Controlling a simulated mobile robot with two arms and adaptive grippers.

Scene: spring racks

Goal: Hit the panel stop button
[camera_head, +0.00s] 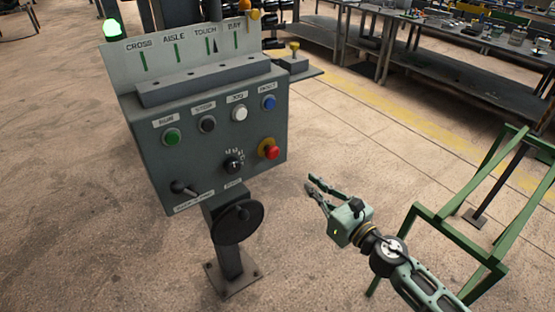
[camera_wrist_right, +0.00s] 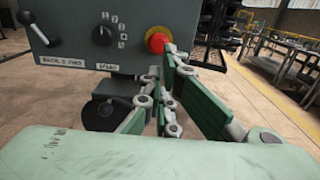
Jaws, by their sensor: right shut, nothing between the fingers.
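A grey control panel (camera_head: 215,185) stands on a post. A red mushroom button (camera_head: 271,153) on a yellow collar sits at its lower right; it also shows in the right wrist view (camera_wrist_right: 157,43). A small black button (camera_head: 208,124) sits in the upper row under a label that seems to read STOP. My right gripper (camera_head: 311,183) is shut and empty, in front of and to the right of the panel, apart from the red button in the head view. In the right wrist view its fingers (camera_wrist_right: 163,76) show just below the red button. My left gripper is not in view.
The panel also has green (camera_head: 172,138), white (camera_head: 240,114) and blue (camera_head: 269,103) buttons, a rotary knob (camera_head: 234,164), a lever (camera_head: 184,188) and a handwheel (camera_head: 238,221) below. A green frame (camera_head: 470,240) stands beside my right arm. Workbenches (camera_head: 420,30) are behind.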

